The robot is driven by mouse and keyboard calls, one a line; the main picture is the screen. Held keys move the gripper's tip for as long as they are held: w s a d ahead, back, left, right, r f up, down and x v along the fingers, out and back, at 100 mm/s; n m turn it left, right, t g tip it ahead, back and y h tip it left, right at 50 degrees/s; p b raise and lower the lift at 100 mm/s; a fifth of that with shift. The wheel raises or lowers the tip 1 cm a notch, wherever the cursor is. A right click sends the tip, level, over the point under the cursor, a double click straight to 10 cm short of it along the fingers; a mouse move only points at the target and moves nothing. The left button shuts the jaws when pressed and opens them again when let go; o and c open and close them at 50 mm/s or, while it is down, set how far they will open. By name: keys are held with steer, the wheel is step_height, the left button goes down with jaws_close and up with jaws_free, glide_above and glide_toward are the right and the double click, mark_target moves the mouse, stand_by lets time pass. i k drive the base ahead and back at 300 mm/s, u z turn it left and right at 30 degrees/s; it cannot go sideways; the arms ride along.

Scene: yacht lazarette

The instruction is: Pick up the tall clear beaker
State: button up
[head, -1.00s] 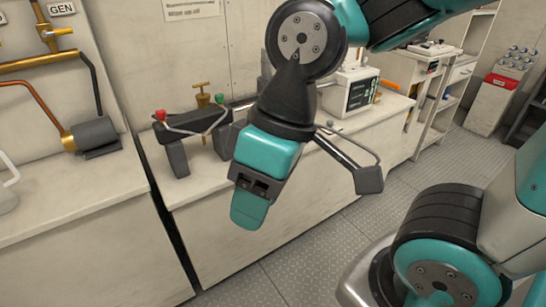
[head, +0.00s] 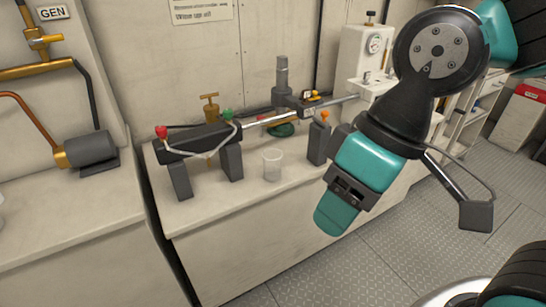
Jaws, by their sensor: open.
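A clear beaker (head: 272,165) stands upright on the pale bench (head: 205,205), between two dark upright blocks. It is the only whole beaker I can make out, so I cannot compare its height with another. My gripper (head: 336,218) is teal and black and hangs pointing down, to the right of the beaker in the picture and apart from it. It is open, with nothing seen in it. One finger shows clearly; the other is largely hidden from this side.
A dark clamp-like rig with a red knob (head: 161,132) and a green knob (head: 228,115) stands left of the beaker. A dark block with an orange top (head: 319,140) stands right of it. A white gauge unit (head: 367,55) is behind. The metal floor (head: 330,270) in front is clear.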

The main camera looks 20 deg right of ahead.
mark_target(272, 158)
steer(key=i, duration=0.25)
steer(key=k, duration=0.5)
steer(key=z, duration=1.6)
steer(key=i, duration=0.9)
steer(key=u, duration=2.1)
